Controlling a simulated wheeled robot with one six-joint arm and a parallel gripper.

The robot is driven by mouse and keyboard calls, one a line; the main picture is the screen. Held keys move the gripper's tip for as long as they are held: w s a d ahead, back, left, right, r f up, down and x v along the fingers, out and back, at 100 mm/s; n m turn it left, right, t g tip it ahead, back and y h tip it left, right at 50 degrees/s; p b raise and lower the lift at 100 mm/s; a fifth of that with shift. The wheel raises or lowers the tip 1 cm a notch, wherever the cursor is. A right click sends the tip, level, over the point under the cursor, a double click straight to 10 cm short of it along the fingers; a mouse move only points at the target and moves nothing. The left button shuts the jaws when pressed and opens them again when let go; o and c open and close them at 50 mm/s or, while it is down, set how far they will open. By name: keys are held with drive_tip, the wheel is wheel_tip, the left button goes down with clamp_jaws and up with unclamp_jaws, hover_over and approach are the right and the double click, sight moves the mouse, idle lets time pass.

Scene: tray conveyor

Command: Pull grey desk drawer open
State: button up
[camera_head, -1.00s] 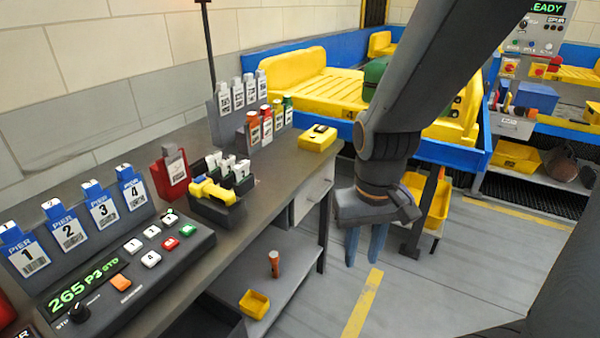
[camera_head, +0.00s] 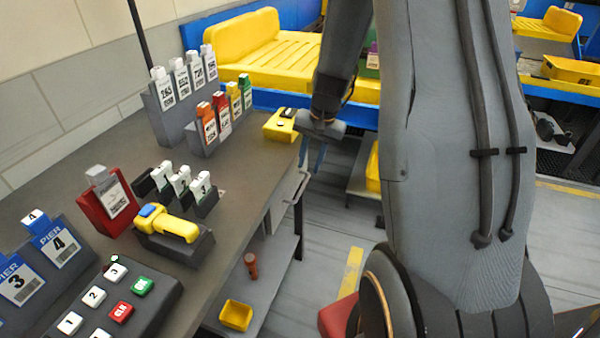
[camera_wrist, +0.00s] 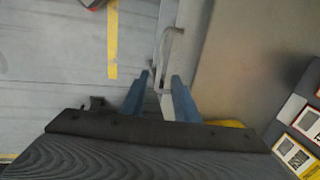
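The grey desk drawer (camera_head: 277,212) is under the near edge of the desk in the head view and looks closed. Its pale bar handle (camera_head: 301,188) sticks out from the front. My gripper (camera_head: 313,157) points down beside the desk edge, near the handle. In the wrist view, the two blue fingers of my gripper (camera_wrist: 160,82) are apart. The handle (camera_wrist: 171,48) extends ahead of the fingertips, and its near end lies in the gap between them. I cannot tell whether a finger touches it.
The desk top (camera_head: 245,160) holds a yellow scanner (camera_head: 170,223) in a dark holder, card racks and a yellow box (camera_head: 281,125). The floor right of the desk is partly clear.

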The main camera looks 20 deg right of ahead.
sight(303, 185)
drive_tip(key=shift+w+a+f+p, duration=0.1)
drive_tip(key=shift+w+a+f, duration=0.1)
drive_tip(key=shift+f, duration=1.1)
drive_tip(key=shift+w+a+f+p, duration=0.1)
drive_tip(key=shift+w+a+f, duration=0.1)
drive_tip(key=shift+f, duration=1.05)
drive_tip(key=shift+w+a+f+p, duration=0.1)
drive_tip(key=shift+w+a+f, duration=0.1)
drive_tip(key=shift+f, duration=1.1)
clamp_jaws()
